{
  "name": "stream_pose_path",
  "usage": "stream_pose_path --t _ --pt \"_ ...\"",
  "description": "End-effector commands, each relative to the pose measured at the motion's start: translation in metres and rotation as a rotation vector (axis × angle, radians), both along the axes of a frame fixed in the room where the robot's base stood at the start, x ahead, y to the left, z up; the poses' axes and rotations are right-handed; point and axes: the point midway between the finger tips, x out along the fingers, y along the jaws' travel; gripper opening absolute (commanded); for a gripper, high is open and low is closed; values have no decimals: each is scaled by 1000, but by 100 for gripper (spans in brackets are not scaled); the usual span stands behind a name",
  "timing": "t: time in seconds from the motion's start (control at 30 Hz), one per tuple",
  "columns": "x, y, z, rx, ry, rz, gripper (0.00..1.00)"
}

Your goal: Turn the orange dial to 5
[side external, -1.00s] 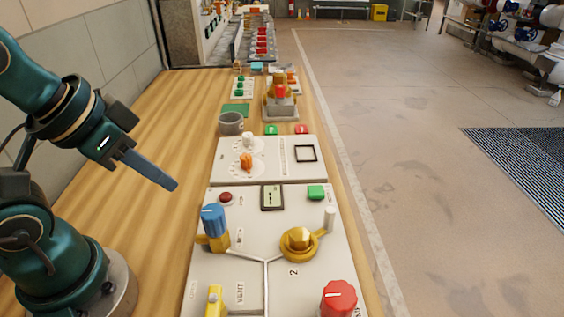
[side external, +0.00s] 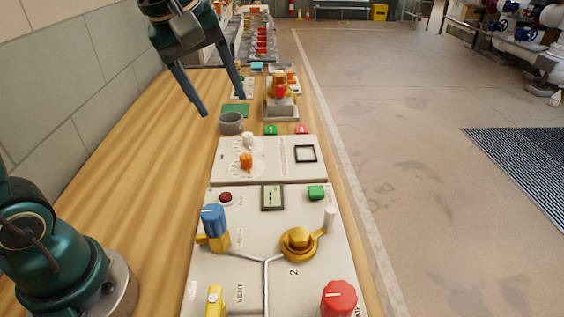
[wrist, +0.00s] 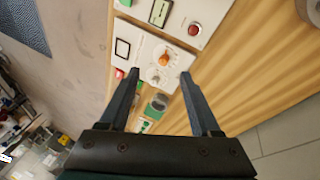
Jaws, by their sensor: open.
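The orange dial (side external: 246,161) sits on a white panel (side external: 278,172), in front of a white dial (side external: 248,139). Markings ring the orange dial, too small to read. In the wrist view the orange dial (wrist: 165,60) shows ahead of and between my fingers, with the white dial (wrist: 153,78) nearer. My gripper (side external: 222,106) is open and empty, its fingers pointing down, raised above the wooden bench beyond and left of the orange dial. It also shows in the wrist view (wrist: 160,73). It appears apart from the dial.
A grey cup (side external: 231,123) stands behind the panel, near my fingers. A nearer panel holds a blue knob (side external: 213,218), a brass valve (side external: 299,243) and a red knob (side external: 339,298). The bench's left side (side external: 150,180) is clear.

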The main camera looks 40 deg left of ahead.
Motion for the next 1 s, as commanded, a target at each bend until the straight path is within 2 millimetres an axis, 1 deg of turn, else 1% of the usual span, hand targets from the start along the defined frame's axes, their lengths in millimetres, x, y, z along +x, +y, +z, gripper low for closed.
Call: stream_pose_path --t 0.03,0.17,0.2,0.27,0.4,0.5,0.63,0.7,0.87,1.0 --pt "14 5 -6 -19 27 58 64" --pt "44 18 -24 -62 82 201 64" --pt "53 22 -31 -74 101 242 64" --pt "65 28 -44 -89 129 299 64" --pt "86 43 -79 -108 196 393 64" --pt "93 52 -104 -111 241 419 64" --pt "94 58 -130 -113 292 434 64" --pt "92 60 -139 -114 317 440 64" --pt "90 61 -155 -116 330 445 64" --pt "90 61 -173 -115 330 444 64"
